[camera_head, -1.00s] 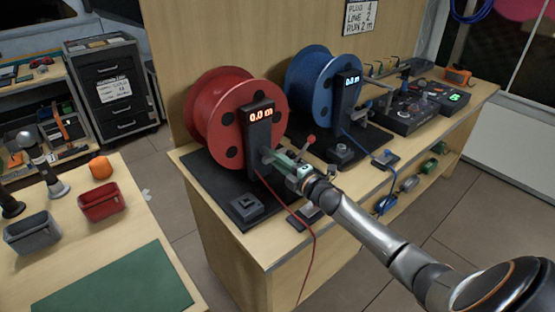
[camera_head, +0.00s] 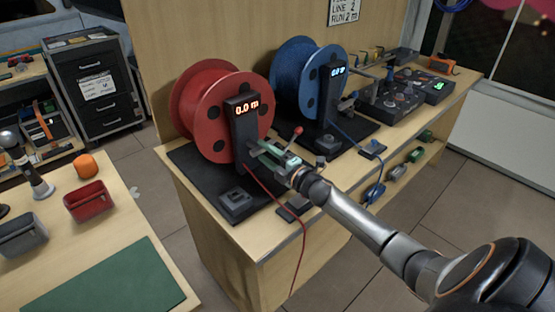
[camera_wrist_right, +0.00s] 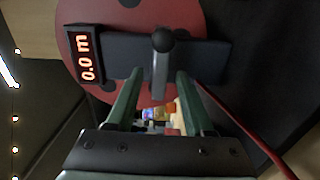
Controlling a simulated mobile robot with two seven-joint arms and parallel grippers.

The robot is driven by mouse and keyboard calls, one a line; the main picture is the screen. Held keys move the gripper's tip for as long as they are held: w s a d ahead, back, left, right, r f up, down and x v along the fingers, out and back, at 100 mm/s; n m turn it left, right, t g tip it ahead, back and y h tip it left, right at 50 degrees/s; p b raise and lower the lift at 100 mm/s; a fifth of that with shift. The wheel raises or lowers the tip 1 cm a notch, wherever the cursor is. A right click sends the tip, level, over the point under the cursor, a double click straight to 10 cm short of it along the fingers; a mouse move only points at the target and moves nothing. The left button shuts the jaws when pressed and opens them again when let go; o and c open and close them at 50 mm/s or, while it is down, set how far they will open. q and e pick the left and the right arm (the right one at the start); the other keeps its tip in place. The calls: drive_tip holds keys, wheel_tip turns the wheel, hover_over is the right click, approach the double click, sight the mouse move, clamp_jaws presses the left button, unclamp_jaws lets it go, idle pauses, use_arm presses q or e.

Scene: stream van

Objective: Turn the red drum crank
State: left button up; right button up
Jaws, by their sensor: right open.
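The red drum (camera_head: 205,110) stands on a dark base behind a black post whose display reads 0.0 m. It also shows in the right wrist view (camera_wrist_right: 185,20). My right gripper (camera_head: 264,150) is at the front of this post. In the right wrist view its green fingers (camera_wrist_right: 160,76) are open, one on each side of a grey bar with a dark round knob (camera_wrist_right: 162,40), apparently the crank. I cannot tell whether the fingers touch it. The crank is mostly hidden by the gripper in the head view. My left gripper is not in view.
The blue drum (camera_head: 301,75) stands behind to the right. A red-knobbed lever (camera_head: 297,132) rises close beside my right gripper. A red cable (camera_head: 292,200) hangs over the bench's front edge. A separate table with a red bin (camera_head: 91,204) is at left, with floor between.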

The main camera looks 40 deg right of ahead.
drive_tip(key=s, duration=1.2)
drive_tip(key=shift+d, duration=0.45)
drive_tip(key=shift+s, duration=0.1)
